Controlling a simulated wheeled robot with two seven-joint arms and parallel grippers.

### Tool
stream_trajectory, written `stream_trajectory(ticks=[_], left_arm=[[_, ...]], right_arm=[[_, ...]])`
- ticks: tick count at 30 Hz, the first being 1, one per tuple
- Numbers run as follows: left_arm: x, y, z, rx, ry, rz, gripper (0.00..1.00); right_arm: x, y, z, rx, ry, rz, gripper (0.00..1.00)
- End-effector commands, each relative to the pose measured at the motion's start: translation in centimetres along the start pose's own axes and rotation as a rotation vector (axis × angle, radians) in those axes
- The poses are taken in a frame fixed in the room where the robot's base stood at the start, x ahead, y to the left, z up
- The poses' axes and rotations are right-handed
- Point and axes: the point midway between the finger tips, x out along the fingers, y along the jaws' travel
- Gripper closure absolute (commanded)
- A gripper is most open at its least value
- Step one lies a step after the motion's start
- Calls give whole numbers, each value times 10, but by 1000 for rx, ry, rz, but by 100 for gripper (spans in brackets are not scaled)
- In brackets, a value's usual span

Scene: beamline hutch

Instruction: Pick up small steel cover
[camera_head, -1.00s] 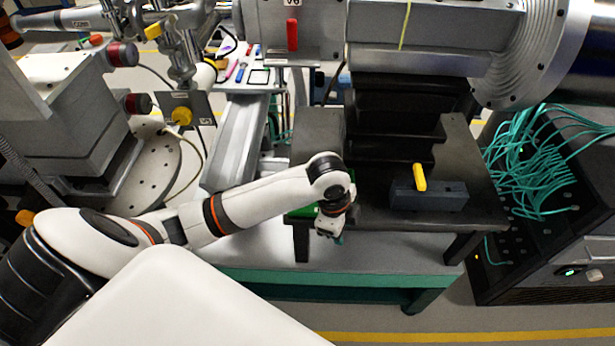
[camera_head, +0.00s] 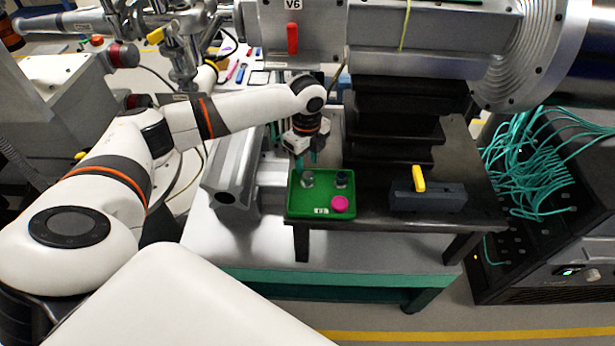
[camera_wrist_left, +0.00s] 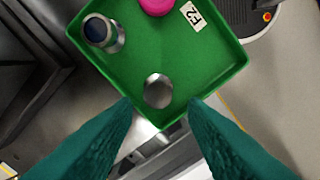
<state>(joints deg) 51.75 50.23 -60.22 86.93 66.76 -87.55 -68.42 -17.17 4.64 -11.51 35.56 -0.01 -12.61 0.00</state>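The small steel cover (camera_head: 307,178) is a round silver piece at the left of the green tray (camera_head: 320,214) on the black table. In the left wrist view the cover (camera_wrist_left: 158,90) lies between and just beyond my fingertips, with its round top towards the camera. My left gripper (camera_head: 306,162) reaches in over the tray's back edge, above the cover. Its teal fingers (camera_wrist_left: 159,103) are open and apart, with nothing held. Whether they touch the cover cannot be told. My right gripper is not in view.
The tray also holds a dark-capped steel piece (camera_head: 342,178) and a pink round piece (camera_head: 340,203). A dark block with a yellow handle (camera_head: 428,198) stands to the right. A grey rail (camera_head: 234,172) runs at the left. The V6 housing (camera_head: 310,30) hangs above and behind.

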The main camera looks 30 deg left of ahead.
Motion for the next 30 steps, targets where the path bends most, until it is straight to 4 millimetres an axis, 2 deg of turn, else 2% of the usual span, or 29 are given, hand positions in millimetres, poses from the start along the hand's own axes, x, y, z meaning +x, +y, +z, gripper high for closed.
stream_trajectory(ticks=[5, 12, 21, 23, 27, 30], left_arm=[[14, 1, 1, 0, -1, -1, 61], [48, 2, 0, 0, 0, -1, 61], [55, 2, 0, 1, 0, 2, 61], [55, 2, 0, 1, 0, 2, 69], [54, 2, 0, 0, 0, 1, 92], [54, 2, 0, 0, 0, 2, 95]], right_arm=[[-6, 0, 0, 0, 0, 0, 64], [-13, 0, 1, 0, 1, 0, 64], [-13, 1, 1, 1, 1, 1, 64], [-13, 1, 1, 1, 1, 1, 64], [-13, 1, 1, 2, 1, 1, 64], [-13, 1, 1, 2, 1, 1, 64]])
